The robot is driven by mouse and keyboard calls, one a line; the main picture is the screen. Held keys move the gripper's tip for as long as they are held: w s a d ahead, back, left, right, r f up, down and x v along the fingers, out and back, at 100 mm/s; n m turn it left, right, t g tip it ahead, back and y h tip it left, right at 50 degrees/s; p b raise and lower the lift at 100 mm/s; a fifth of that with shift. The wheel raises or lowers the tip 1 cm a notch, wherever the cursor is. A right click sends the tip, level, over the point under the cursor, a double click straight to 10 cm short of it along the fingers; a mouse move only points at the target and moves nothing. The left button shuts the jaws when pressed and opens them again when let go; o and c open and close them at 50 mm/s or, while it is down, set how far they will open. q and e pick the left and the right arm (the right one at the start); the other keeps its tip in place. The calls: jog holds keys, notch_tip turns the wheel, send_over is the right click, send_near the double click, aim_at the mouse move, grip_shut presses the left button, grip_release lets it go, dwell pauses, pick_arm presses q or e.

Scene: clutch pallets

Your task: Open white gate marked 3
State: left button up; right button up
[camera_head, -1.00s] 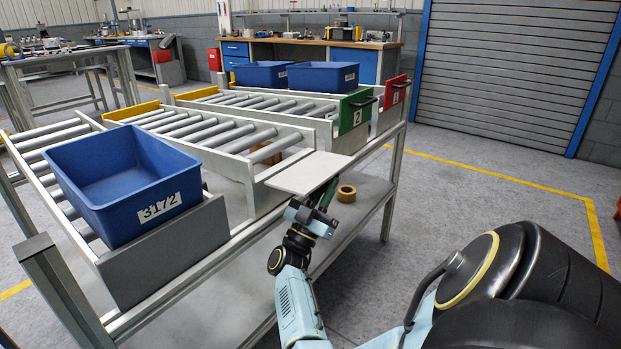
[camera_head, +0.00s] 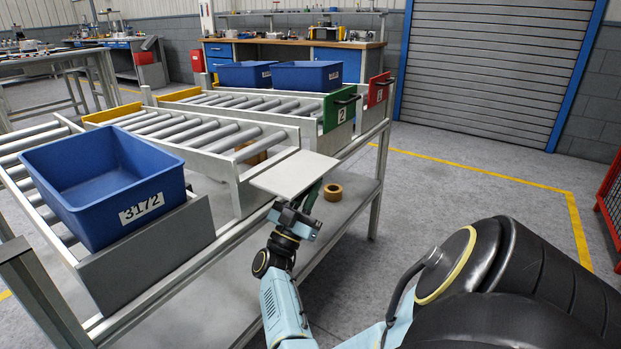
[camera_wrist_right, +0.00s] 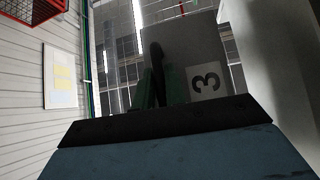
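The white gate (camera_head: 296,174) is tipped outward at the front of the third roller lane and lies roughly level, its blank inner face up. In the right wrist view its front face (camera_wrist_right: 207,50) shows the mark 3 from below. My right gripper (camera_head: 312,198) is under the gate's outer edge. In the wrist view its green fingers (camera_wrist_right: 160,88) stand close on both sides of the gate's dark handle (camera_wrist_right: 157,58) and look shut on it. The contact itself is in shadow. My left gripper is not in view.
A green gate marked 2 (camera_head: 341,107) and a red gate (camera_head: 379,90) stand upright farther back. A blue bin marked 3172 (camera_head: 140,207) sits on the near lane behind a grey gate (camera_head: 155,245). A tape roll (camera_head: 333,192) lies on the lower shelf. Floor to the right is open.

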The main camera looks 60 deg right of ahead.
jog(key=o, duration=0.4)
jog(key=shift+a+r, duration=0.1)
jog(key=shift+a, duration=0.15)
jog(key=shift+d, duration=0.2)
jog(key=s+v, duration=0.1)
jog(key=v, duration=1.2)
jog(key=shift+w+a+f, duration=0.15)
jog(key=shift+w+f, duration=0.1)
jog(key=shift+w, duration=0.2)
